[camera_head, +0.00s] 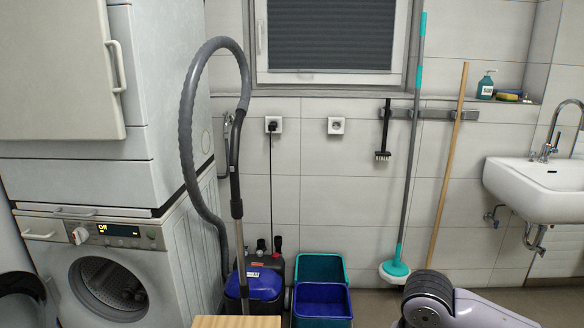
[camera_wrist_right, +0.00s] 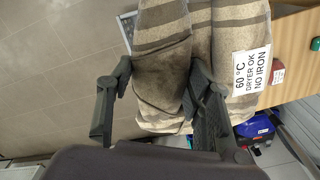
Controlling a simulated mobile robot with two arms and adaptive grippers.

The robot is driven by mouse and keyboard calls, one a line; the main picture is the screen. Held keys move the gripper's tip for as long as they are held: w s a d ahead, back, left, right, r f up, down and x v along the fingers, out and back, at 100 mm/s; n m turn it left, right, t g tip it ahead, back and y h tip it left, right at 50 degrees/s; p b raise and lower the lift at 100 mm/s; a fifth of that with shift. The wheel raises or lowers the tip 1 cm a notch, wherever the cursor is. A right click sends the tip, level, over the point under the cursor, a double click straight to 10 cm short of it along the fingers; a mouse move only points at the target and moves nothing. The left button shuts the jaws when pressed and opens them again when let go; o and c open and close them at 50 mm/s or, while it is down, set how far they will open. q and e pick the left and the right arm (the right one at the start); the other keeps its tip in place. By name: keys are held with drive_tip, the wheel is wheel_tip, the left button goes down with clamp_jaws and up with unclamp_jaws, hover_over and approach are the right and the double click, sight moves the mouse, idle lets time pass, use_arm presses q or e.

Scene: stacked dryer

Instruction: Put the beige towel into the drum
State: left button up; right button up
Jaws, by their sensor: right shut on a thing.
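In the right wrist view, the beige towel (camera_wrist_right: 160,60) with brown stripes hangs in folds between the fingers of my right gripper (camera_wrist_right: 155,108), which is shut on it. A white care label (camera_wrist_right: 251,70) on the towel faces the camera. In the head view, a washing machine (camera_head: 190,255) stands at lower left under a stacked dryer (camera_head: 170,75). The washer's round opening shows a metal drum (camera_head: 105,285). A light panel with a handle (camera_head: 60,70) is at the dryer's front. Neither gripper nor the towel shows in the head view; my right forearm is at bottom right.
A wooden surface (camera_head: 237,321) is at the bottom centre, also beside the towel in the wrist view (camera_wrist_right: 293,55). A blue vacuum cleaner (camera_head: 258,285) with a tall grey hose stands right of the washer. Teal and blue buckets (camera_head: 322,304), a mop (camera_head: 398,250) and a sink (camera_head: 535,190) are farther right.

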use_arm(q)
drive_tip(key=s+a+r+p, duration=0.2)
drive_tip(key=s+r+p, duration=0.2)
drive_tip(key=s+p, duration=0.5)
drive_tip(key=shift+s+g, duration=0.4)
drive_tip(key=shift+s, duration=0.55)
use_arm(e)
drive_tip(key=s+r+n, duration=0.2)
drive_tip(key=r+n, duration=0.1)
drive_tip(key=r, duration=0.4)
drive_tip(key=s+r+n, duration=0.3)
drive_tip(key=r, duration=0.4)
drive_tip(key=shift+s+n, duration=0.3)
drive_tip(key=shift+s, duration=0.05)
use_arm(q)
drive_tip(key=shift+c, duration=0.8)
drive_tip(key=shift+s+a, duration=0.1)
use_arm(e)
drive_tip(key=shift+a, duration=0.1)
